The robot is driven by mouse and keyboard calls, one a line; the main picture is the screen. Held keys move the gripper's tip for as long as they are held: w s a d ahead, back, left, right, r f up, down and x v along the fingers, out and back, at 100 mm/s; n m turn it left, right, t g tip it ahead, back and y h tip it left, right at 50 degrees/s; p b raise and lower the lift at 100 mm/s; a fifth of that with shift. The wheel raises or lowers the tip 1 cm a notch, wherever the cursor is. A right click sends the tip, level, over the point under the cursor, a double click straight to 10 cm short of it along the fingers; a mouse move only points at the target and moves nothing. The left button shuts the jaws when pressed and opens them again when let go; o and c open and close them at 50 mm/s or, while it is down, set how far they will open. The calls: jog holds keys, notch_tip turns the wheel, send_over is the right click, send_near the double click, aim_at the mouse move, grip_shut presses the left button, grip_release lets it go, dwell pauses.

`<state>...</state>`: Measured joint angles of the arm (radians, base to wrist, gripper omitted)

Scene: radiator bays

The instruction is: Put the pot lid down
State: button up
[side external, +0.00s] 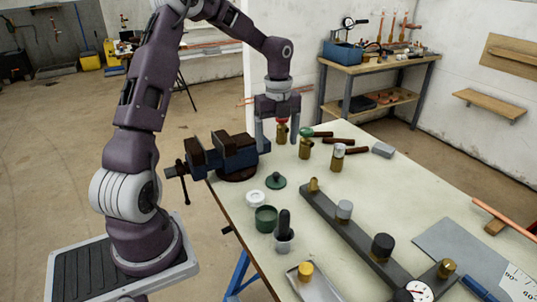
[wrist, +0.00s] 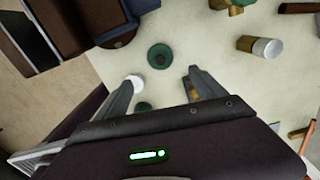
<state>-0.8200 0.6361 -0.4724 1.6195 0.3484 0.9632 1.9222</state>
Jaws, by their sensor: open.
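The pot lid (side external: 276,182) is a dark green disc with a dark knob, lying on the pale table near the vice, knob up. It also shows in the wrist view (wrist: 160,56), just beyond my fingertips. A green pot (side external: 265,219) stands open on the table nearer the camera; it shows small in the wrist view (wrist: 143,106). My gripper (side external: 279,146) is open above the table, apart from the lid, with nothing held; its spread fingers show in the wrist view (wrist: 160,77). A brass valve with a red top (side external: 282,132) appears between the fingers in the side view, its depth unclear.
A blue vice (side external: 222,155) sits at the table's left edge. A white ring-shaped piece (side external: 256,197) lies between lid and pot. A dark rail (side external: 360,237) with fittings crosses the front.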

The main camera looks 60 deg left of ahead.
jog(key=s+d+r+n+t+y, duration=0.2)
jog(key=s+d+r+n, duration=0.5)
jog(key=d+r, duration=0.45)
jog(key=s+d+r+n+t+h, duration=0.1)
jog(key=s+d+n, duration=0.4)
jog(key=s, duration=0.3)
jog(key=s+d+r+n+t+h, duration=0.1)
jog(key=s+d+n+t, duration=0.1)
jog(key=s+d+n, duration=0.3)
jog(key=s+n, duration=0.2)
jog(key=s, duration=0.1)
jog(key=shift+t, duration=0.3)
